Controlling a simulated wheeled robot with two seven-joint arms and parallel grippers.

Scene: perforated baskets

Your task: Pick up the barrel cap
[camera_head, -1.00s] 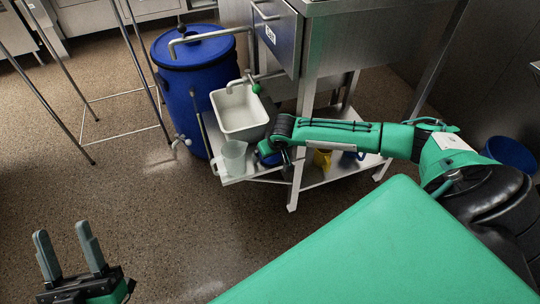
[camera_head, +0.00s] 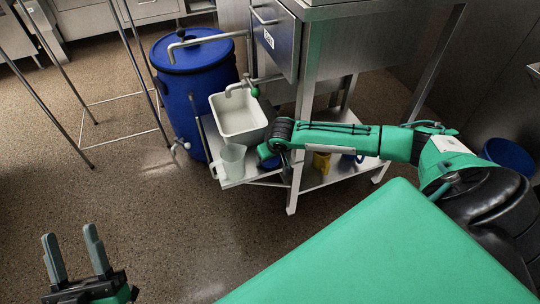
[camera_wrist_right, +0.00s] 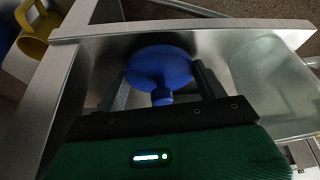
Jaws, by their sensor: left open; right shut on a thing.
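The barrel cap (camera_wrist_right: 158,65) is a round blue disc with a short stem. In the right wrist view it sits between the fingers of my right gripper (camera_wrist_right: 163,72), which is shut on it. A steel surface lies behind the cap. In the head view my right arm reaches to the low steel shelf, with a bit of blue at its end; the fingers there are hidden. My left gripper (camera_head: 72,238) is open and empty over the floor at the lower left.
A blue barrel (camera_head: 197,95) stands left of the steel table (camera_head: 330,45). A white basin (camera_head: 238,116) and a clear jug (camera_head: 231,160) are beside my right arm. A yellow mug (camera_wrist_right: 38,35) is at the wrist view's upper left. The floor at left is mostly clear.

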